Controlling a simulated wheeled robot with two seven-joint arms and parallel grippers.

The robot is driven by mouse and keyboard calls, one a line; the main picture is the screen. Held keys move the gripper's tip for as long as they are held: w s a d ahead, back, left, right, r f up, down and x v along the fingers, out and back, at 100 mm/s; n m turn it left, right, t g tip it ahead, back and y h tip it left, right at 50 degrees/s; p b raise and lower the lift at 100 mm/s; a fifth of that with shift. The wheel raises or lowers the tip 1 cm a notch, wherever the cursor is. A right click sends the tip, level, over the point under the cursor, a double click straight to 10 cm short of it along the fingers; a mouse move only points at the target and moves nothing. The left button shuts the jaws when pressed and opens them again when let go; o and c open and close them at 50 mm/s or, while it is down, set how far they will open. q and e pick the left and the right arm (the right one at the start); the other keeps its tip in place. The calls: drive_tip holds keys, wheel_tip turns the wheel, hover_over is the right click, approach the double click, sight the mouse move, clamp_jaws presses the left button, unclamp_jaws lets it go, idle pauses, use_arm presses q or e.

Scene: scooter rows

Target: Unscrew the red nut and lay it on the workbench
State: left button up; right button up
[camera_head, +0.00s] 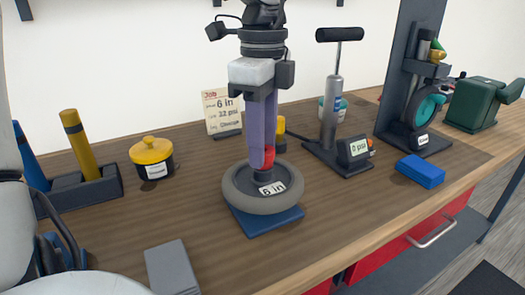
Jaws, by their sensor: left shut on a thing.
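The red nut (268,150) is on the upright post in the middle of a grey wheel (237,197) labelled "6 in". The wheel lies flat on a blue base plate (258,226) on the wooden workbench (190,222). My left gripper (262,158) points straight down over the wheel's middle, with its purple fingers shut on the red nut. The fingers hide part of the nut, so its exact seat on the post cannot be told. My right gripper is out of view.
A floor pump (331,110) with a "0 psi" gauge stands right of the wheel, near a blue block (420,171). A yellow-lidded pot (152,153) and a job card (221,110) stand behind. A grey block (171,267) lies front left.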

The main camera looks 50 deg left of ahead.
use_arm(q)
drive_tip(key=shift+f+n, duration=0.1)
drive_tip(key=shift+n, duration=1.2)
drive_tip(key=o, duration=1.1)
drive_tip(key=shift+w, duration=0.1)
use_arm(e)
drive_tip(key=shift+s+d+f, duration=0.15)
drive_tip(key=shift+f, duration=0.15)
use_arm(q)
drive_tip(key=shift+r, duration=0.2)
wheel_tip(320, 180, up, 10)
drive_tip(key=shift+r+p, duration=0.1)
drive_tip(key=shift+p, duration=0.85)
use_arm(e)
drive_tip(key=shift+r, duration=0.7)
